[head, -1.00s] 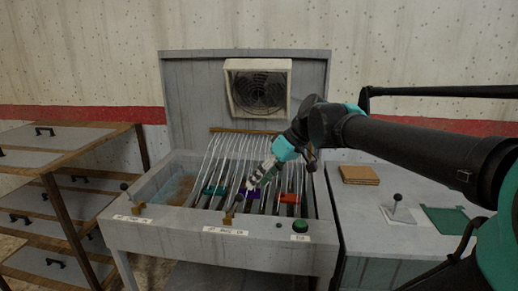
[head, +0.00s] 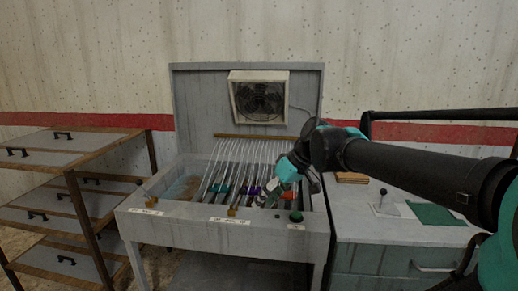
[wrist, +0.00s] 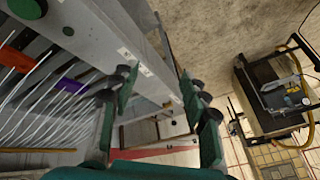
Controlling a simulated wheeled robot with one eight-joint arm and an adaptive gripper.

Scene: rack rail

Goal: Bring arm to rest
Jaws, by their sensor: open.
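My gripper (head: 266,198) hangs at the end of my arm over the front right part of the grey rack basin (head: 180,221). In the wrist view its two dark green fingers (wrist: 158,78) are spread apart with nothing between them. Thin white rails (head: 225,165) slope down into the basin. A teal clip (head: 219,190) and a purple clip (head: 251,191) sit on the rails. The purple clip also shows in the wrist view (wrist: 70,85), near a red-orange piece (wrist: 8,56). My arm hides part of the right-hand rails.
A fan box (head: 258,97) is on the back panel. A green button (head: 296,217) is on the basin's front ledge. A grey cabinet with a lever (head: 383,197) and green sheet (head: 436,214) stands right. Drawers (head: 70,150) stand left. A cart (wrist: 275,90) shows in the wrist view.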

